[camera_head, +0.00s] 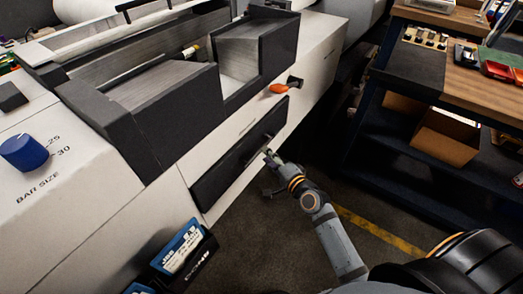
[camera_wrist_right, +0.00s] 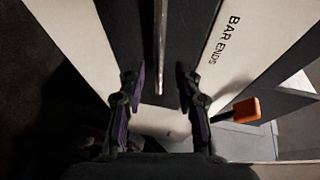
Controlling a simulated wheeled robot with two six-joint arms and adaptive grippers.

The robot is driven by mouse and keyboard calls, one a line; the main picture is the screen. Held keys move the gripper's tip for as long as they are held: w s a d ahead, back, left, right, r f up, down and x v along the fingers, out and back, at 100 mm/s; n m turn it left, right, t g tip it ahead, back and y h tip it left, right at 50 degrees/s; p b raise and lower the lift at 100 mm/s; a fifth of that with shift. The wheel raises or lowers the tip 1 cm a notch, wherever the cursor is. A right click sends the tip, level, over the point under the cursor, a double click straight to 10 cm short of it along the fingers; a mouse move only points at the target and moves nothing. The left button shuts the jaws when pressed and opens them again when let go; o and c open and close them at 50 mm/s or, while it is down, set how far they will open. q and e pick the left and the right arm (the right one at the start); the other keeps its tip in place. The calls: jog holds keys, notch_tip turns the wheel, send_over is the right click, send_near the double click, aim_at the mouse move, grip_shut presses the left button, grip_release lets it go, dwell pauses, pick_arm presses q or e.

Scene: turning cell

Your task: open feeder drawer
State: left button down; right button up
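The feeder drawer's dark front (camera_head: 222,176) sits in the white machine side and looks flush with it. It also shows in the right wrist view (camera_wrist_right: 190,35). A thin metal bar handle (camera_wrist_right: 160,45) runs along it. My right gripper (camera_head: 270,157) is at the drawer's handle in the head view. In the right wrist view my right gripper (camera_wrist_right: 159,75) is open, one finger on each side of the bar, with visible gaps. The bar's near end lies between the fingers. How deep it sits there I cannot tell. My left gripper is not in view.
An orange-handled lever (camera_head: 279,88) is on the panel above the drawer; it also shows in the wrist view (camera_wrist_right: 240,111). A box with a blue label (camera_head: 180,250) stands below left. A workbench (camera_head: 470,85) is at the right. Floor between is clear.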

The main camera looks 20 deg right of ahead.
jog(key=x, duration=0.5)
jog(key=shift+w, duration=0.1)
grip_shut()
